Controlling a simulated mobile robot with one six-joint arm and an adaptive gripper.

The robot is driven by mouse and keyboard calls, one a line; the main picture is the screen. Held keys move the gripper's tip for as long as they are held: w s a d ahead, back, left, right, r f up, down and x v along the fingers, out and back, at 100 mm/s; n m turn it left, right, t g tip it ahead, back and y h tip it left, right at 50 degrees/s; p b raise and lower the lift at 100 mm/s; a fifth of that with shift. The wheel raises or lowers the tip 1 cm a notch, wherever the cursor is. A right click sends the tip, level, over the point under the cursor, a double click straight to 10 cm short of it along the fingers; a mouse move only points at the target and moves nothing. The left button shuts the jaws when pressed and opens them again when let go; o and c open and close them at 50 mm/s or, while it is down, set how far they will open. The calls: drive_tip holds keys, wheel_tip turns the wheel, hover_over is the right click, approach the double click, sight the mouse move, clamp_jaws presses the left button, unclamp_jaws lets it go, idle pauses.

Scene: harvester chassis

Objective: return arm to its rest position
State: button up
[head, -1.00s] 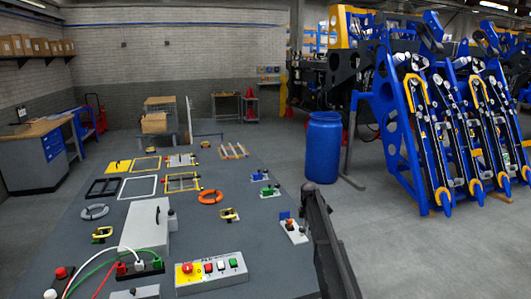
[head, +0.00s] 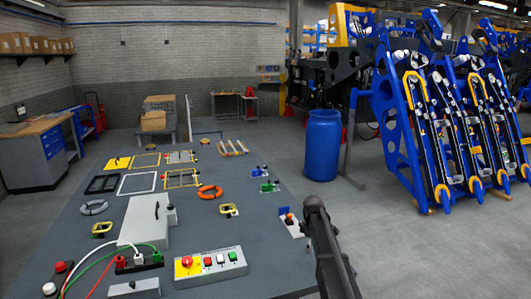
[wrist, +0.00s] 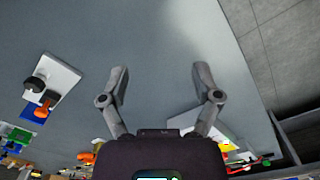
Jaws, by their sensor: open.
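My gripper (wrist: 163,72) shows in the wrist view with its two grey fingers spread apart and nothing between them. It hangs over the bare grey top of the bench (wrist: 150,35). A white plate (wrist: 63,75) with a black knob and an orange part lies to the left of the fingers. In the head view my dark arm (head: 335,262) rises from the bottom edge along the right side of the bench. The gripper's fingers cannot be made out clearly there.
A control box (head: 211,267) with coloured buttons sits left of my arm. The white switch plate (head: 291,226) is close beside the arm's upper end. A blue barrel (head: 322,146) stands on the floor behind. Blue racks (head: 398,130) stand at the right. The floor right of my arm is clear.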

drive_tip(key=s+f+m+b, duration=0.3)
drive_tip(key=s+m, duration=0.4)
drive_tip(key=s, duration=1)
drive_tip(key=s+f+m+b, duration=0.4)
drive_tip(key=s+m, duration=0.3)
drive_tip(key=s, duration=1)
drive_tip(key=shift+a+f, duration=0.25)
